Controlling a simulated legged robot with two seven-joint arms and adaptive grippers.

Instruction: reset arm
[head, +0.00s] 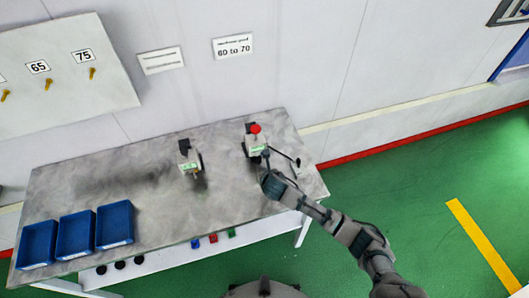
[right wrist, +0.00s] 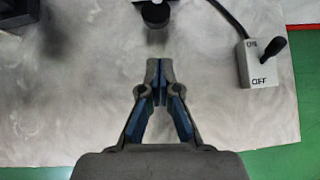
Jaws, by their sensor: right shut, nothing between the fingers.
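My right arm comes in from the lower right in the head view. Its gripper (head: 265,168) is over the right part of the grey table (head: 130,180), just in front of a small device with a red top (head: 256,142). In the right wrist view the right gripper (right wrist: 160,68) is shut and empty, fingers together. A round black knob (right wrist: 155,15) is just beyond the fingertips, apart from them. A switch box (right wrist: 263,66) with a black lever and ON/OFF marks stands to the right, on a cable. My left gripper is not in view.
A second small device (head: 188,160) stands mid-table. Blue trays (head: 114,242) line the left end. Coloured blocks (head: 213,238) lie on the lower shelf. A wall board (head: 60,75) with numbered labels is at left. Green floor (head: 420,190) is free to the right.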

